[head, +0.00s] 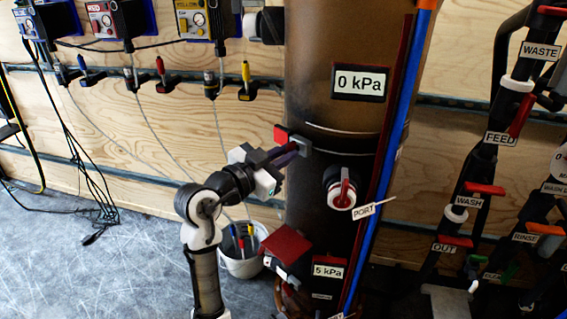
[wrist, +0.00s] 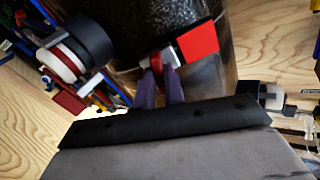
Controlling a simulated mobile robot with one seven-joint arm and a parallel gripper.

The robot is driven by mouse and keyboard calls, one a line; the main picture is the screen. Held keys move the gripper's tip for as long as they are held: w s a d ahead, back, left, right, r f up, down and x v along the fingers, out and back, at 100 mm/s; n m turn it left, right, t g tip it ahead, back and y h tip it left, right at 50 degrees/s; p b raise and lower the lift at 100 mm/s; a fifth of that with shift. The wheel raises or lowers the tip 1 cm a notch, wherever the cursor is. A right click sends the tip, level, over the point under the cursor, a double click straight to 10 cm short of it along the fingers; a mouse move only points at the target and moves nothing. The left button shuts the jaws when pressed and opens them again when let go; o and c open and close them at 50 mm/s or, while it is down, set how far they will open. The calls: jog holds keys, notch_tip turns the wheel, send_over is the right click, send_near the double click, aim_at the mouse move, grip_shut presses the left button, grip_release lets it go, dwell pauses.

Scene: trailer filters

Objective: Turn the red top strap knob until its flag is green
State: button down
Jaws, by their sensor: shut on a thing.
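The tall dark cylinder (head: 330,120) carries the top strap (head: 340,140) across its middle. The top strap's flag (head: 280,133) is red in the head view, and the flag (wrist: 198,42) is also red in the wrist view. My gripper (head: 286,150) reaches in from the left at the strap's left end. In the wrist view its purple fingers (wrist: 160,88) are shut on the red top strap knob (wrist: 167,74), beside the flag. In the head view the knob is mostly hidden by the fingers.
A lower red flag (head: 286,247) sits near a 5 kPa sign (head: 328,270). A red-handled port valve (head: 342,194) sticks out right of my gripper. A white bucket (head: 243,262) stands on the floor. Valve pipes (head: 480,190) fill the right side.

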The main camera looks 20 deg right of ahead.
dwell(0.3)
jog(key=c, duration=1.5)
grip_release()
jog(key=b+v, duration=0.1)
jog(key=v, duration=1.3)
